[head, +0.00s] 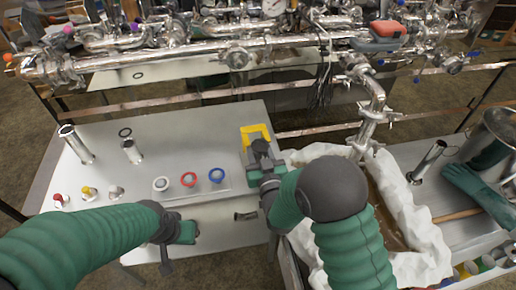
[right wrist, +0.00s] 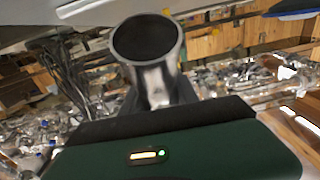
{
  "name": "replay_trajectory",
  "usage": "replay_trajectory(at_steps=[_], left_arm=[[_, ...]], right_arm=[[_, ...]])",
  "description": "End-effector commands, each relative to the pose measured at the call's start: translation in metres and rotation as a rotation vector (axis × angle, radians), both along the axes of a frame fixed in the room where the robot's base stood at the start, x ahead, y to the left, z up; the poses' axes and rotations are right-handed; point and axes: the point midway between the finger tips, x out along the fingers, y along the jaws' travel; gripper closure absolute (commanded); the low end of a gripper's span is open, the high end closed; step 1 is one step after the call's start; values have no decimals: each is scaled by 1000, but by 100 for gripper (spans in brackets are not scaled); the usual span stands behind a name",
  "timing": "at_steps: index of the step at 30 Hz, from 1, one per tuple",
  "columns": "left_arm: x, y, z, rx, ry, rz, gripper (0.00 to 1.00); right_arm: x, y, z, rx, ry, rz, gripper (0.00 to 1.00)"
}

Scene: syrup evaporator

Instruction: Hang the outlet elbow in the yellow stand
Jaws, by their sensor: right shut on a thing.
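The yellow stand (head: 255,134) is at the right end of the left steel table in the head view. My right gripper (head: 262,163) is right in front of it and partly covers it. In the right wrist view, a shiny steel tube with a round open end, the outlet elbow (right wrist: 153,72), rises from the jaws of my right gripper (right wrist: 155,106), which is shut on it. In the head view the elbow is hidden by the gripper, and I cannot tell whether it touches the stand. My left gripper (head: 178,240) is over the table's front edge; its jaw state is unclear.
White, red (head: 189,179) and blue (head: 217,175) rings lie on the left table (head: 120,180). Steel tubes (head: 75,143) stand farther back. A white cloth-lined tub (head: 425,240) is to the right, with a green glove (head: 475,188) beyond. Steel piping (head: 130,62) crosses the back.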

Motion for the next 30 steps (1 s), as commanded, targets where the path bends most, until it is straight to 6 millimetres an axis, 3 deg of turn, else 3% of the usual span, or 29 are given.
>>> replay_trajectory(at_steps=[16,30], left_arm=[[0,0,-5,0,0,0,71],[0,0,-5,0,0,0,71]], right_arm=[[19,4,0,0,-2,0,100],[22,5,0,-1,0,0,100]])
